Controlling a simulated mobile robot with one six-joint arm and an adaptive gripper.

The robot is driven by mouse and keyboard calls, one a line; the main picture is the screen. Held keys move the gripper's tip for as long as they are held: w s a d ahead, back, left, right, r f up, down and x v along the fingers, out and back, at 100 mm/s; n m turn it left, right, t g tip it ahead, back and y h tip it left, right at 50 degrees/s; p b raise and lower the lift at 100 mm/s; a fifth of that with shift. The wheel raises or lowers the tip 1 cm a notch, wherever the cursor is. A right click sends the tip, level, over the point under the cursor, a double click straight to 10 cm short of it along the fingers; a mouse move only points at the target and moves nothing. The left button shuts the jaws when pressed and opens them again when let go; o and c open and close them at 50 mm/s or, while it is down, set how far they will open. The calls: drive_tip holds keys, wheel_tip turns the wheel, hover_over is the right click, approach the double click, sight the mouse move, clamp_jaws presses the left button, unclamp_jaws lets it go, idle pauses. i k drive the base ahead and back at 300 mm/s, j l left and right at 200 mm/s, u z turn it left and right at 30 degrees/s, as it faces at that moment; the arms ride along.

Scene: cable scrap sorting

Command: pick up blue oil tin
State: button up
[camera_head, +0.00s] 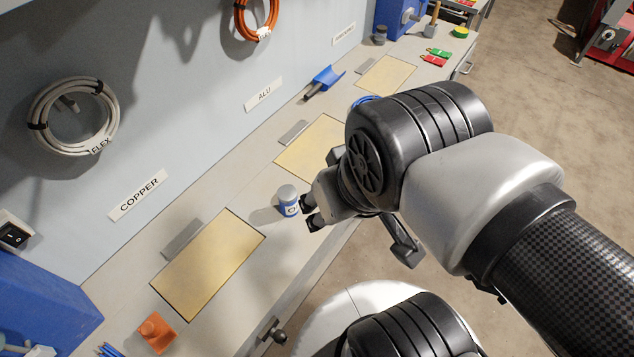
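The blue oil tin (288,201) stands upright on the workbench, a small blue can with a grey top and a white label. It is between two tan panels. My gripper (306,214) is just to the right of the tin, its black-tipped fingers pointing left toward it. The fingertips look parted, with the tin close to them. I cannot tell whether they touch it. My wrist and arm hide part of the bench behind.
A blue machine (45,305) stands at the lower left. Cable coils (72,115) hang on the wall.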

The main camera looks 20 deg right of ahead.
sight(288, 198)
drive_tip(key=i+l+u, duration=0.15)
drive_tip(key=l+u, duration=0.2)
drive_tip(key=i+l+u, duration=0.15)
drive_tip(key=l+u, duration=0.5)
drive_tip(key=l, duration=0.15)
drive_tip(key=i, duration=0.05)
